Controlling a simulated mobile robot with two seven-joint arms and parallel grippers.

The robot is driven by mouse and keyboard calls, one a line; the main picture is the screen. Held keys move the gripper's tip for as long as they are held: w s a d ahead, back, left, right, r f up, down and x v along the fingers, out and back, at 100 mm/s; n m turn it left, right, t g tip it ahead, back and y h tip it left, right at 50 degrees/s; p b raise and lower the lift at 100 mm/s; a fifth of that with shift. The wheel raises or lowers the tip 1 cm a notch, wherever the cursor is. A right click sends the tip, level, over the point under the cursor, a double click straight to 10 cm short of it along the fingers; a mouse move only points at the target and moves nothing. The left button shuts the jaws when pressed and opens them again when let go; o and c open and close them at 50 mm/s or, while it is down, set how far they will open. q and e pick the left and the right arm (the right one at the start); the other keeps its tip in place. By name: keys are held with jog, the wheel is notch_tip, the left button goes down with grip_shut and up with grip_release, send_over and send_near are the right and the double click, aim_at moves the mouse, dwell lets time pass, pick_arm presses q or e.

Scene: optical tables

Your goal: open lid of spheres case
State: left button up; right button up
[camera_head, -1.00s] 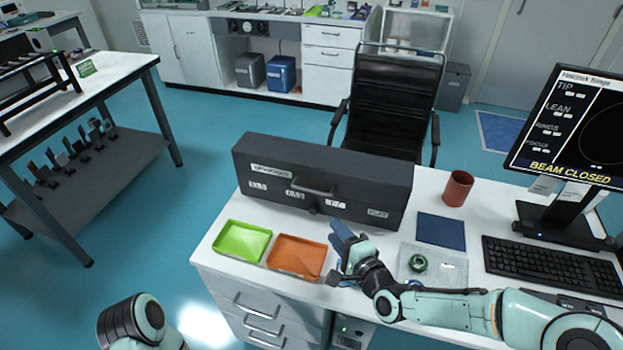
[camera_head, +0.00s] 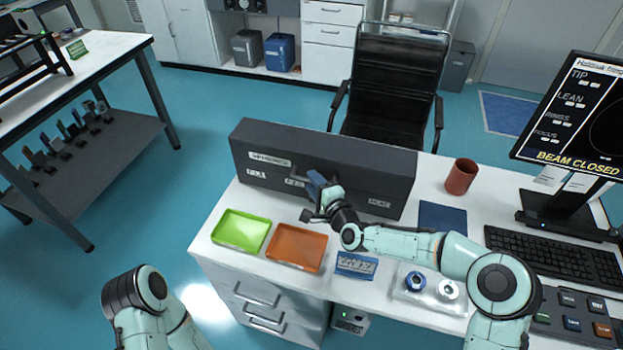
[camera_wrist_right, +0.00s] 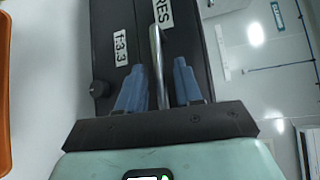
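The spheres case (camera_head: 388,180) is a long dark box with white labels, standing at the back of the white desk, its lid shut. In the right wrist view a label ending in "RES" shows on the case (camera_wrist_right: 197,45). My right gripper (camera_head: 313,190) is in front of the case's middle. In the right wrist view the blue fingers of my right gripper (camera_wrist_right: 160,85) are apart, one on each side of the case's metal handle (camera_wrist_right: 156,45). A grip on the handle does not show. My left gripper is out of view; only a left arm link shows.
A green tray (camera_head: 241,231) and an orange tray (camera_head: 297,248) lie left of my right arm. A blue lettered item (camera_head: 356,264) and a clear tray (camera_head: 430,298) with two rings lie near the front edge. A red-brown mug (camera_head: 461,177) and dark blue pad (camera_head: 442,217) are right of the case.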

jog(key=shift+x, duration=0.9)
grip_shut()
jog(key=shift+r, duration=0.1)
